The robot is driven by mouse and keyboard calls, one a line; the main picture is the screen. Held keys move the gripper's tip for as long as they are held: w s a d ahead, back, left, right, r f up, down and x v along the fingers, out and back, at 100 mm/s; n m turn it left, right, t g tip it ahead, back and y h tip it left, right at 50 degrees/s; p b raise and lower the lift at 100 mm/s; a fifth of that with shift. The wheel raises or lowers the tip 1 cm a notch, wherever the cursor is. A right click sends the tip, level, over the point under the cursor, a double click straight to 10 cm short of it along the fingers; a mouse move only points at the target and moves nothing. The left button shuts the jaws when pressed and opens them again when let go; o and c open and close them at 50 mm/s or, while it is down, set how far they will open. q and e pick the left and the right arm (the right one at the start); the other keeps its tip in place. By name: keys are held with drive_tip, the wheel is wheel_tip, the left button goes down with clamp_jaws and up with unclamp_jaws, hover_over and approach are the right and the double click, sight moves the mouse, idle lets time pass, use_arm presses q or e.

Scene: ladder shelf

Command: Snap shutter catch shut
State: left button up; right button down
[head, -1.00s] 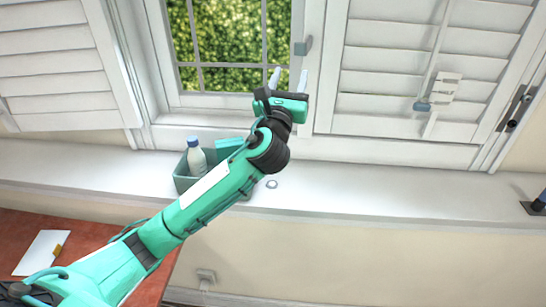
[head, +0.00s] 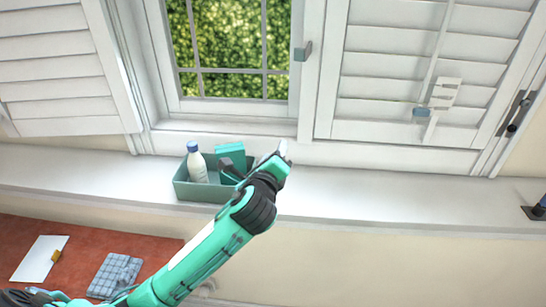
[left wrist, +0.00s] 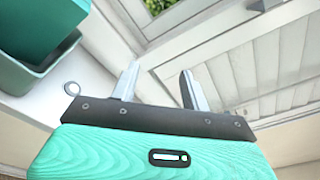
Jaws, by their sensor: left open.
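The right shutter panel (head: 400,100) is white and louvred and stands across the right part of the window. A grey catch (head: 303,51) sits at its left edge, beside the window pane. A small grey piece at the top of the left wrist view (left wrist: 265,4) looks like the same catch. My left gripper (head: 277,153) is below the catch, in front of the sill and apart from the shutter. In the left wrist view its fingers (left wrist: 160,88) are spread with nothing between them. My right gripper is out of view.
A teal bin (head: 190,190) with a white bottle (head: 197,163) and a teal box stands on the sill left of my gripper. The left shutter (head: 65,70) is swung left. Most of the right sill is clear.

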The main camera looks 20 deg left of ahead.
use_arm(q)
drive_tip(key=shift+s+f, duration=0.15)
drive_tip(key=shift+f, duration=0.15)
